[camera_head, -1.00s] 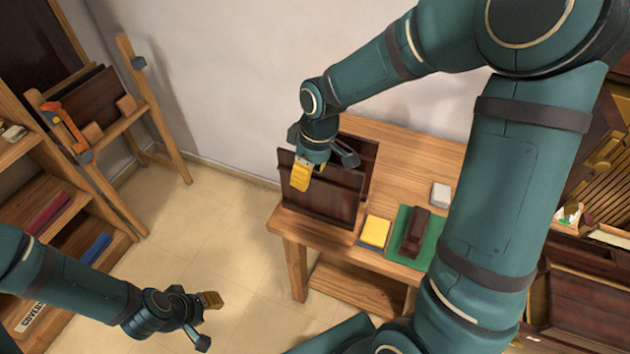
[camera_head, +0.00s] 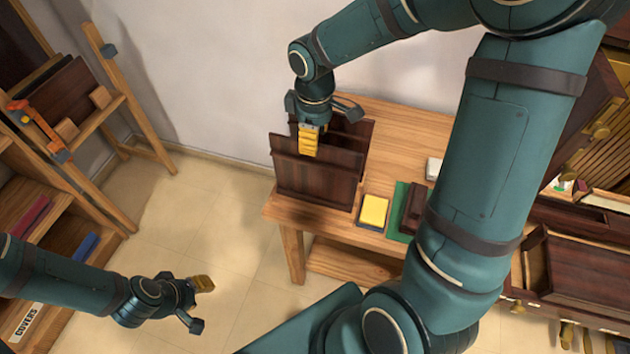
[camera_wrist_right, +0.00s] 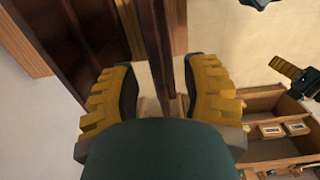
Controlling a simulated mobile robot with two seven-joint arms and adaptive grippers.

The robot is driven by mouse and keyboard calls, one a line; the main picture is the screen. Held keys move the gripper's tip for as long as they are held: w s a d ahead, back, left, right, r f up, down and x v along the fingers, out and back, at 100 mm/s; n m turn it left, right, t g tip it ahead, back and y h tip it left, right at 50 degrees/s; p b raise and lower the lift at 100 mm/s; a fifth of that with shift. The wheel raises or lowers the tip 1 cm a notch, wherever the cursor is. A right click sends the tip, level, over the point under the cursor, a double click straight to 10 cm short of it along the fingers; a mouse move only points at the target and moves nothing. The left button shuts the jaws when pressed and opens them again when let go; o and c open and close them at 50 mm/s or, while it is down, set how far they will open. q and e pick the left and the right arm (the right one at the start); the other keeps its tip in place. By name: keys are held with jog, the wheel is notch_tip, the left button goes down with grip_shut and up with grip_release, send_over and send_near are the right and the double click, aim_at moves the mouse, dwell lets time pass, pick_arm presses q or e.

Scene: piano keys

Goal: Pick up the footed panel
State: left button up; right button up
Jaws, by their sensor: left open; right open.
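A dark brown panel (camera_head: 315,182), which I take for the footed panel, stands upright at the left end of the wooden table. Another dark panel (camera_head: 352,137) stands close behind it. My right gripper (camera_head: 309,140) is at the panel's top edge, fingers downward. In the right wrist view, its open yellow fingers (camera_wrist_right: 160,92) lie either side of a thin dark panel edge (camera_wrist_right: 157,45); I cannot tell whether they touch it. Any feet are not clearly visible. My left gripper (camera_head: 198,303) is open and empty over the floor at lower left.
The wooden table (camera_head: 405,135) also holds a yellow block (camera_head: 374,210), a dark block on a green mat (camera_head: 397,222) and a whitish block (camera_head: 434,168). A wooden shelf (camera_head: 70,185) stands left. A piano-like cabinet (camera_head: 575,265) is at right. Floor between shelf and table is clear.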

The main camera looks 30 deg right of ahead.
aim_at(315, 158)
notch_tip(315, 158, down, 5)
jog(key=shift+w+d+f+b, duration=0.1)
jog(key=shift+d+b, duration=0.05)
jog(key=shift+b, duration=0.25)
grip_shut()
